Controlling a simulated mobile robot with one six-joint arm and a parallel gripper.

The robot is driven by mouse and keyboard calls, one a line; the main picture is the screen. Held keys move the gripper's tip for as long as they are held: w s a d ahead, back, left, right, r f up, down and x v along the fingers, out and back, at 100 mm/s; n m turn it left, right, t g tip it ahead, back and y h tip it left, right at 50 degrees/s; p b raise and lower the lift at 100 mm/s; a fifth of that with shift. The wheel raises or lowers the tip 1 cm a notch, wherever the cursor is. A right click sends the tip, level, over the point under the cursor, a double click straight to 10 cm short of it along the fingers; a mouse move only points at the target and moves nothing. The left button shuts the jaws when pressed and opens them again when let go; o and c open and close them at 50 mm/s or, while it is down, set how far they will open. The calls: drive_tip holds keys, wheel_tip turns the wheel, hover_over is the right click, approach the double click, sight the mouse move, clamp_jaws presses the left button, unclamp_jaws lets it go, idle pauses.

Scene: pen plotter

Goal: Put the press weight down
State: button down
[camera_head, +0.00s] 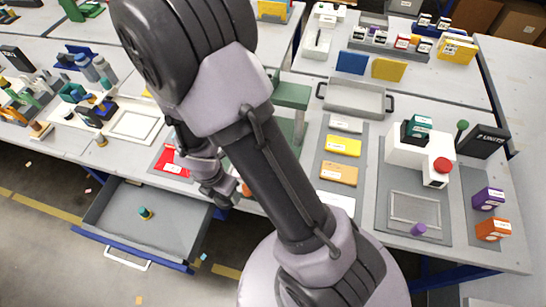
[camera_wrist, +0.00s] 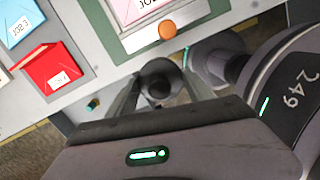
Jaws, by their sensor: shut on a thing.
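My gripper (camera_wrist: 160,92) shows in the wrist view, with its two fingers closed around a dark grey round piece with a knob-like middle, which looks like the press weight (camera_wrist: 158,78). The weight is held near the front edge of the worktable, below an orange knob (camera_wrist: 167,29) and a framed pink job card (camera_wrist: 142,10). I cannot tell how far it is above any surface. In the head view my arm covers this spot, and neither the fingertips nor the weight can be made out.
An open grey drawer (camera_head: 112,214) juts out at the front left, with a small teal-topped piece (camera_head: 146,213) inside. A red job packet (camera_head: 172,162) lies on the table left of my wrist. Yellow (camera_head: 343,145) and orange (camera_head: 338,173) packets lie to the right.

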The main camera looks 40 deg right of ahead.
drive_tip(key=shift+d, duration=0.3)
drive_tip(key=w+d, duration=0.2)
drive_tip(key=d, duration=0.2)
drive_tip(key=w+d+f, duration=0.1)
drive_tip(key=w+d, duration=0.1)
drive_tip(key=d, duration=0.3)
drive_tip(key=w+d, duration=0.2)
drive_tip(key=d, duration=0.3)
drive_tip(key=shift+w+f+p, duration=0.1)
drive_tip(key=shift+f+p, duration=0.25)
drive_tip(key=shift+p, duration=0.05)
wheel_tip(320, 180, down, 4)
drive_tip(key=shift+r+b, duration=0.15)
drive_tip(key=shift+b, duration=1)
drive_tip(key=shift+r, duration=0.2)
drive_tip(key=shift+c, duration=2)
unclamp_jaws()
drive_tip(key=shift+f, duration=0.15)
